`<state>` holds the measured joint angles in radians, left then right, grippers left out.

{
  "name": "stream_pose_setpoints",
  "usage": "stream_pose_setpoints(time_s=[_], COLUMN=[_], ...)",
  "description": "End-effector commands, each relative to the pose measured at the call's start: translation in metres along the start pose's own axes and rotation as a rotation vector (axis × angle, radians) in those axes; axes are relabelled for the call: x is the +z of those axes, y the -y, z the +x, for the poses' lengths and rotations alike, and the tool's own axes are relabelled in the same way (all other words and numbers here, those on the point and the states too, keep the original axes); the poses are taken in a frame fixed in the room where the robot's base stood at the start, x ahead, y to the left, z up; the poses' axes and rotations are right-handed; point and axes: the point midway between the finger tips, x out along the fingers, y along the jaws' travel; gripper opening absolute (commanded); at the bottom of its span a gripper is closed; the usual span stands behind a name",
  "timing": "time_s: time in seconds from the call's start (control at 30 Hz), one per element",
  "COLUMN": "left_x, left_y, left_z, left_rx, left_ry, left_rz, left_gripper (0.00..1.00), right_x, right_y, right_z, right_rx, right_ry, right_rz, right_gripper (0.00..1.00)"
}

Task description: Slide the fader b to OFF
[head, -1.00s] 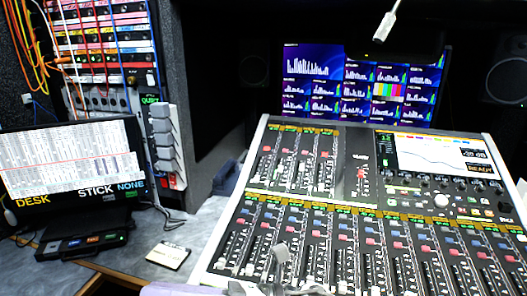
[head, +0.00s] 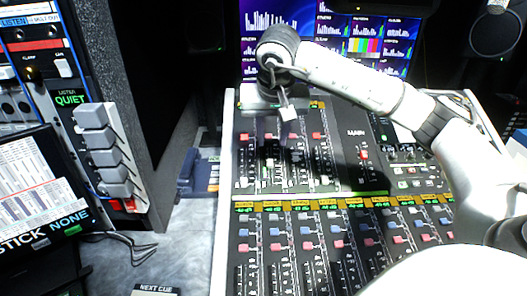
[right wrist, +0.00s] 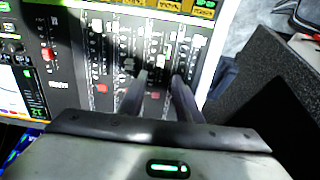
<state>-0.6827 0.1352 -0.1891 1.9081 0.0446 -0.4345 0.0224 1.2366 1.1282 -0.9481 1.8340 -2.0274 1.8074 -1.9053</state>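The mixing console (head: 230,215) fills the centre and right of the head view. Its upper left block (head: 290,185) holds several vertical faders with small caps and red buttons. I cannot read which one is fader b. My right gripper (head: 287,113) is over the far end of this block, its arm reaching in from the right. In the right wrist view the two fingers of my right gripper (right wrist: 163,85) are apart, pointing down at the fader strips (right wrist: 160,62). I see no fader cap held. Whether the fingertips touch the panel is unclear. My left gripper is not in view.
Screens (head: 350,35) stand behind the console. A rack with grey levers (head: 105,150) and a tilted display (head: 30,190) are at the left. A card marked NEXT CUE (head: 156,290) lies on the grey counter (head: 190,245), which has free room.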

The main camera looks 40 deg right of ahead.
Motion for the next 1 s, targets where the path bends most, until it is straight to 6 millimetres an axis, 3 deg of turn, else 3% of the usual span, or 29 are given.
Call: stream_pose_setpoints(time_s=[0.3, 0.5, 0.87, 1.0], left_x=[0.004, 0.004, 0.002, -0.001], left_y=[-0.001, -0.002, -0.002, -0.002], left_z=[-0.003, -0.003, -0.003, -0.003], left_rx=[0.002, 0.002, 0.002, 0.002], left_ry=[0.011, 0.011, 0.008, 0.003], left_rz=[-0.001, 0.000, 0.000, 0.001], left_gripper=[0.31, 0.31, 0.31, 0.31], right_x=[0.002, 0.002, 0.002, 0.002], right_y=[0.000, 0.001, 0.002, 0.002], right_z=[0.059, 0.084, 0.092, 0.091], right_rx=[0.001, -0.002, -0.003, -0.004], right_ry=[0.006, 0.005, 0.003, 0.003], right_rz=[0.000, 0.001, 0.000, 0.000], right_gripper=[0.31, 0.31, 0.31, 0.13])
